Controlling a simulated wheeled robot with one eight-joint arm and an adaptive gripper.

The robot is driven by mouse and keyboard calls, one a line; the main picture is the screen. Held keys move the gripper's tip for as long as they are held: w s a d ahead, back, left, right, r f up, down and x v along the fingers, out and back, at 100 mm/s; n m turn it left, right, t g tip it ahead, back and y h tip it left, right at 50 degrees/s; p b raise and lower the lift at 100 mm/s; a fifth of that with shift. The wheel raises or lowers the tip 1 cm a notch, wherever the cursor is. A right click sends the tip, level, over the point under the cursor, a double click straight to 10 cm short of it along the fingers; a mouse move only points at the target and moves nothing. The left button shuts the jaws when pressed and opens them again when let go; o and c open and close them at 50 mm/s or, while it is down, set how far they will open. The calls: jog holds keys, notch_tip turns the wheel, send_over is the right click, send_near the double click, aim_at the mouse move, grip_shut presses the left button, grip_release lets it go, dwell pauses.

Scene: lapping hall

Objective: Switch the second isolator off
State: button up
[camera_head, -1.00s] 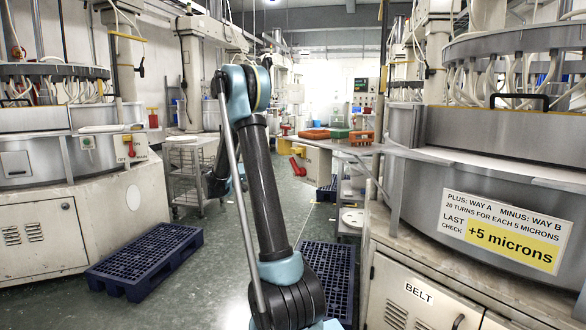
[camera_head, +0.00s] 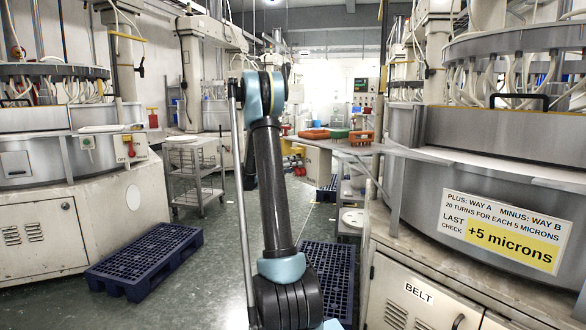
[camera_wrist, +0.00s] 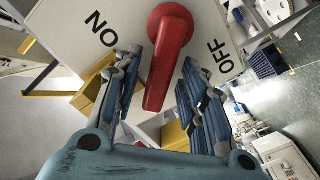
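In the wrist view a red rotary handle (camera_wrist: 170,45) sits on a pale plate (camera_wrist: 120,18). Its hub is at the top and its lever points down and slightly left. A label with the letters N and O (camera_wrist: 102,28) is on the left, and an "OFF" label (camera_wrist: 217,55) on the right. My gripper (camera_wrist: 160,62) is open, one finger either side of the lever, with gaps showing on both sides. In the head view my arm hides the gripper. Another red handle (camera_head: 129,147) is on the left machine, and red shows right of my arm (camera_head: 299,170).
A blue pallet (camera_head: 145,258) lies on the left floor, another (camera_head: 330,270) behind my arm. A metal trolley (camera_head: 195,170) stands left of centre. The right machine (camera_head: 500,180) and its cabinet bound the right side. Open floor (camera_head: 220,240) lies between pallet and arm.

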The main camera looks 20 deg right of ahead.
jog(key=shift+w+d, duration=0.1)
jog(key=shift+d, duration=0.15)
grip_shut()
jog(key=shift+d, duration=0.1)
